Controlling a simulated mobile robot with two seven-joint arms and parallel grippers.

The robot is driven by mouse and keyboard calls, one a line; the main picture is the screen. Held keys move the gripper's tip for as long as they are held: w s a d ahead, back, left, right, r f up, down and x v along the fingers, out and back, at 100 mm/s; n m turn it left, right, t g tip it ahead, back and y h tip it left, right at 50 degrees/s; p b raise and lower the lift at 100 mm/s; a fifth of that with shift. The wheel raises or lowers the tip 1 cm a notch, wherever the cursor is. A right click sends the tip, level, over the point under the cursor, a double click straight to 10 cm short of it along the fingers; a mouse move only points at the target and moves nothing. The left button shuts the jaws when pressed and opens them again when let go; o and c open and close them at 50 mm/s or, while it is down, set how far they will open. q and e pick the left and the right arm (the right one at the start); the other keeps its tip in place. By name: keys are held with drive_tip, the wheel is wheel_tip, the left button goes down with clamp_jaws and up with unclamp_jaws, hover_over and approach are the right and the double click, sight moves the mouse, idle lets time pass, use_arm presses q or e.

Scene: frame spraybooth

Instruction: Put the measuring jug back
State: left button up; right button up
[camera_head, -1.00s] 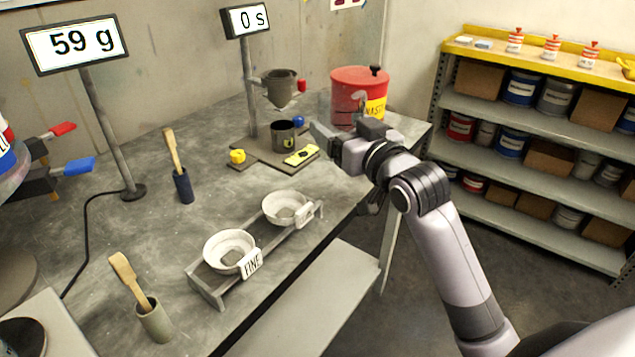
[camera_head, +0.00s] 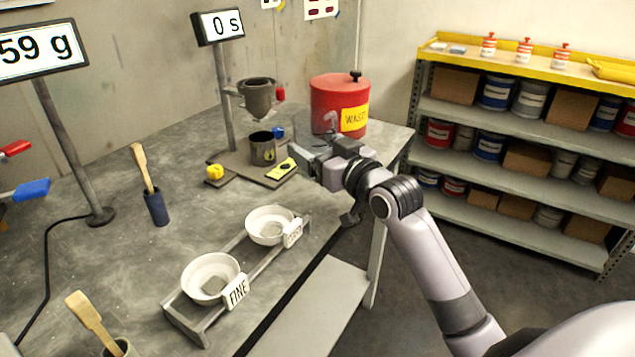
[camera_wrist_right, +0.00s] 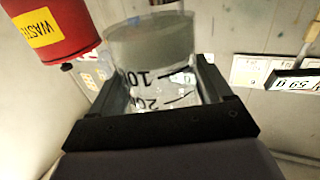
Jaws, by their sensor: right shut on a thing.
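The measuring jug is a clear vessel with black graduation marks, and it fills the middle of the right wrist view (camera_wrist_right: 160,85). Something grey shows in its upper part in that view. My right gripper (camera_head: 310,160) is shut on the jug, with a finger on either side of it. In the head view the gripper is above the front right edge of the bench, and the clear jug is hard to make out against the red waste bin (camera_head: 335,95) behind it. My left gripper is not in view.
A viscosity cup (camera_head: 257,97) hangs on a stand, with a dark mug (camera_head: 263,149) below. Two white bowls (camera_head: 210,278) sit in a rack nearer me. A brush holder (camera_head: 157,209) stands left. Bare bench lies between. A stocked shelf (camera_head: 520,170) stands at right.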

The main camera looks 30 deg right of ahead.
wheel_tip(320, 180, down, 3)
drive_tip(key=shift+f+b, duration=0.4)
drive_tip(key=shift+f, duration=1.5)
drive_tip(key=shift+f, duration=0.15)
drive_tip(key=o, duration=1.1)
drive_tip(key=shift+r, duration=0.2)
drive_tip(key=s+d, duration=0.1)
drive_tip(key=s, duration=1.1)
drive_tip(key=shift+d, duration=0.35)
drive_tip(key=shift+f, duration=0.1)
